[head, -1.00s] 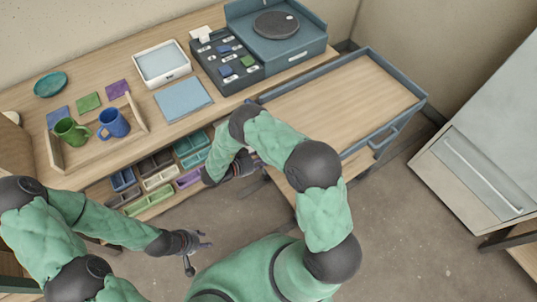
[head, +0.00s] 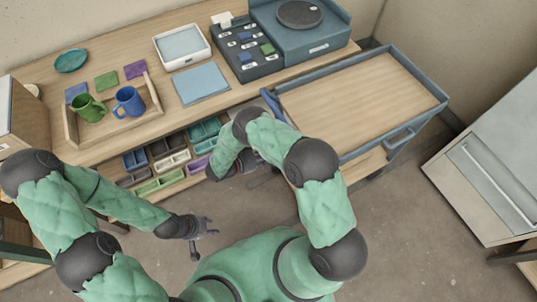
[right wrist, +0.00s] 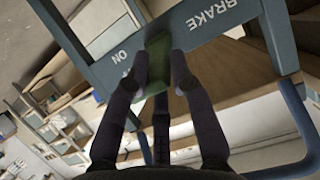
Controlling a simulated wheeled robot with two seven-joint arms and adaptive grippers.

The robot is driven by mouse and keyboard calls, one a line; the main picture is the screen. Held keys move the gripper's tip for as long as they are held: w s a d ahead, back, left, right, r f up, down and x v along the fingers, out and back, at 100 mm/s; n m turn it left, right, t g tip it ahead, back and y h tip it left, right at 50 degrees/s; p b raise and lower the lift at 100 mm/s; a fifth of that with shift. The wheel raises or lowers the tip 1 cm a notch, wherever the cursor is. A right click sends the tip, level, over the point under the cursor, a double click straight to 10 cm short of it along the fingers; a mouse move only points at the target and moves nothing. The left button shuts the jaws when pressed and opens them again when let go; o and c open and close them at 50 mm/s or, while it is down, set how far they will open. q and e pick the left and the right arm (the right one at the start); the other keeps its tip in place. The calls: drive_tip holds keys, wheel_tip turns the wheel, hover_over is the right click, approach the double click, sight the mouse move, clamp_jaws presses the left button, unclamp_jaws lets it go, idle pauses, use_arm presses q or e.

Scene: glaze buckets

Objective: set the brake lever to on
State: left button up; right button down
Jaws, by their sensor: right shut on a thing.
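The brake lever (right wrist: 157,48) is a green piece on the blue-grey front rail of the cart in the right wrist view. The rail carries the white words BRAKE and ON. The ON mark is left of the lever; another mark is partly covered by a finger. My right gripper (right wrist: 160,66) is shut on the lever, one dark finger on each side. In the head view my right gripper (head: 248,163) is at the cart's near left side, partly hidden by my arm. My left gripper (head: 205,240) is open and empty above the floor.
The cart (head: 447,98) has a bare wooden top and stands right of the workbench. The bench holds a tray (head: 68,132) with a green mug (head: 88,108) and a blue mug (head: 129,101). Small bins (head: 160,185) stand below. A grey cabinet (head: 490,165) is at the right.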

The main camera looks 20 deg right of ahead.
drive_tip(key=shift+s+f, duration=0.8)
drive_tip(key=shift+s, duration=0.25)
drive_tip(key=c, duration=0.7)
unclamp_jaws()
drive_tip(key=shift+d, duration=0.15)
drive_tip(key=shift+w+r, duration=0.15)
drive_tip(key=shift+r, duration=0.05)
drive_tip(key=shift+w, duration=0.1)
drive_tip(key=shift+a+r, duration=0.3)
drive_tip(key=shift+a, duration=0.25)
drive_tip(key=v, duration=1.1)
drive_tip(key=shift+f, duration=0.1)
drive_tip(key=shift+d, duration=0.1)
